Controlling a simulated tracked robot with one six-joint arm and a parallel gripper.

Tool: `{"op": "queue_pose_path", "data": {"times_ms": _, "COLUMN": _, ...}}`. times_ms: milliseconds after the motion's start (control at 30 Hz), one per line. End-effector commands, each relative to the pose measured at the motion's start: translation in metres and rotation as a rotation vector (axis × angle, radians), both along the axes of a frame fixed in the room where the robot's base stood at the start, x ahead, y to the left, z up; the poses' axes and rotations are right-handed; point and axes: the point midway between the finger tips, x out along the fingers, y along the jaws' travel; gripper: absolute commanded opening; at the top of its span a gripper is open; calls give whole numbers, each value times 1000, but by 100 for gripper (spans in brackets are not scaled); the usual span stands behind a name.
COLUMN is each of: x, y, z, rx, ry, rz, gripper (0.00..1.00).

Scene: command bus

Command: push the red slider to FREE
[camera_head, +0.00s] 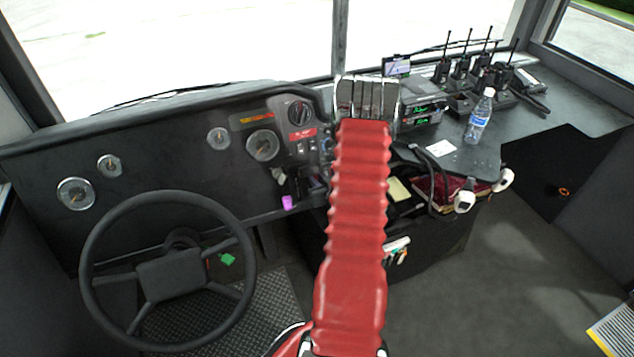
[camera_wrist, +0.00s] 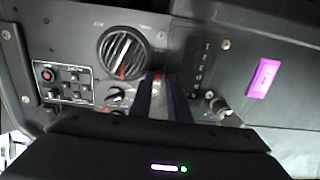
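I cannot make out the red slider for certain. In the wrist view a faint reddish patch (camera_wrist: 157,77) shows between the tips of my gripper (camera_wrist: 160,84); it is too small and blurred to identify. The dark fingers point at the dashboard control panel (camera_wrist: 75,25), close together with a narrow strip between them. I cannot tell whether they touch it. In the head view my red arm reaches forward and hides part of the panel. The metal end of my gripper (camera_head: 367,97) shows above it, with its fingertips hidden. No FREE lettering is readable.
A large round knob (camera_wrist: 122,52), a small knob (camera_wrist: 118,95), a red button (camera_wrist: 47,73) and a purple piece (camera_wrist: 264,78) surround the fingers. The steering wheel (camera_head: 168,272) is left; a water bottle (camera_head: 479,116) and several radios stand right.

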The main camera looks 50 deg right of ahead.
Motion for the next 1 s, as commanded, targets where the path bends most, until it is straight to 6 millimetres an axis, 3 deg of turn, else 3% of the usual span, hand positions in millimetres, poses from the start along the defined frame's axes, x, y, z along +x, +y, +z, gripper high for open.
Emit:
{"op": "queue_pose_path", "data": {"times_ms": 200, "x": 0, "y": -1, "z": 0, "rx": -1, "ry": 0, "rz": -2, "gripper": 28}}
{"op": "queue_pose_path", "data": {"times_ms": 567, "x": -4, "y": -1, "z": 1, "rx": 0, "ry": 0, "rz": -6, "gripper": 28}}
{"op": "queue_pose_path", "data": {"times_ms": 767, "x": -20, "y": 7, "z": 9, "rx": -1, "ry": -1, "rz": -9, "gripper": 28}}
{"op": "queue_pose_path", "data": {"times_ms": 1000, "x": -51, "y": 27, "z": 24, "rx": 1, "ry": 0, "rz": -9, "gripper": 28}}
